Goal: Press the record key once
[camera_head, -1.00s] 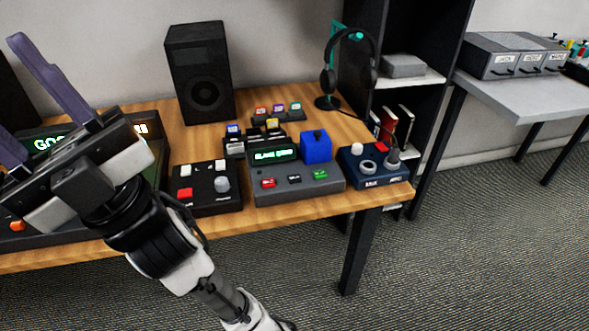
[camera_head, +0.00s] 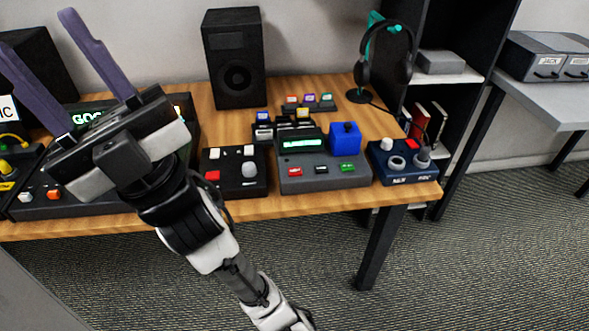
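My gripper (camera_head: 34,28) is at the left of the head view, above the left part of the desk. Its two long purple-grey fingers point up and left, stand wide apart, and have nothing between them. A grey console (camera_head: 312,169) with a lit green display (camera_head: 301,143) stands mid-desk, right of my gripper and apart from it. Its front row has a red key (camera_head: 295,171), a dark key (camera_head: 321,169) and a green key (camera_head: 347,167). The key labels are too small to read, so I cannot tell which is the record key.
A black box with a red button (camera_head: 212,175) stands left of the console, and a navy box (camera_head: 402,177) stands right. A blue block (camera_head: 345,139) sits at the console's back right. Behind are small colored blocks, a speaker (camera_head: 236,59) and headphones (camera_head: 383,55).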

